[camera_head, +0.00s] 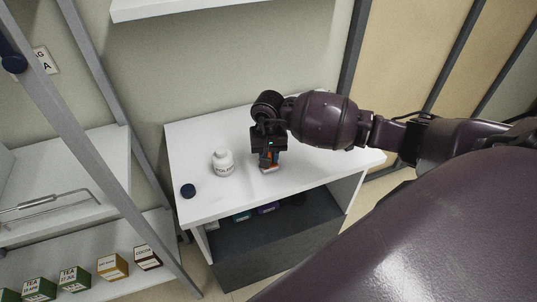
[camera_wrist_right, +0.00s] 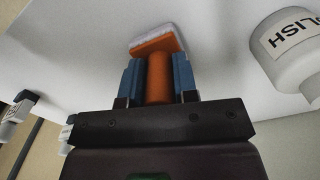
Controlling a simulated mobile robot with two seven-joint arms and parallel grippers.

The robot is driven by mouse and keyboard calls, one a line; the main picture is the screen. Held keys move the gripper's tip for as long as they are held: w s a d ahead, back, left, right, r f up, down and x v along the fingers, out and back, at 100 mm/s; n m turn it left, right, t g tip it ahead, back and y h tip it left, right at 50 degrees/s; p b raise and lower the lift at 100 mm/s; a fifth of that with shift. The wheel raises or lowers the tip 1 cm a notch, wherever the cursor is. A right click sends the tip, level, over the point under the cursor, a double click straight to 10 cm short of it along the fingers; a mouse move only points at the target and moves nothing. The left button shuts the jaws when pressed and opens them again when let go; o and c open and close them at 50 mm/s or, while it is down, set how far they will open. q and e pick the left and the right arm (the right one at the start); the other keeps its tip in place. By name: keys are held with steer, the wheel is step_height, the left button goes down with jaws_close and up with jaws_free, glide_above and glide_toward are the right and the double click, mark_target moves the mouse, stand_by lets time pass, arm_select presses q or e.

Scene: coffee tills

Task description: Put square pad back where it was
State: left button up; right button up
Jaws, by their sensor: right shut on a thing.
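The square pad has an orange body and a white face; it shows at the fingertips in the head view (camera_head: 269,170) and beyond the jaws in the right wrist view (camera_wrist_right: 155,43). My right gripper (camera_head: 268,159) points down over the white table (camera_head: 310,165), shut on the pad's orange round grip (camera_wrist_right: 158,78). Its two blue-grey fingers (camera_wrist_right: 158,85) sit on either side of that grip. The pad is at or just above the tabletop; I cannot tell whether it touches. My left gripper is not in view.
A white polish bottle (camera_head: 223,162) stands on the table left of the pad, also in the wrist view (camera_wrist_right: 292,48). A dark blue round cap (camera_head: 188,190) lies near the table's left edge. Boxes (camera_head: 74,278) stand on the shelf at left. The table's front is clear.

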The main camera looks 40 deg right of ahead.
steer(key=shift+f, duration=0.2)
steer(key=o, duration=0.8)
steer(key=shift+o, duration=0.2)
steer(key=shift+r, duration=0.1)
step_height(320, 180, up, 12)
steer(key=shift+r+b, duration=0.1)
steer(key=shift+b, duration=0.35)
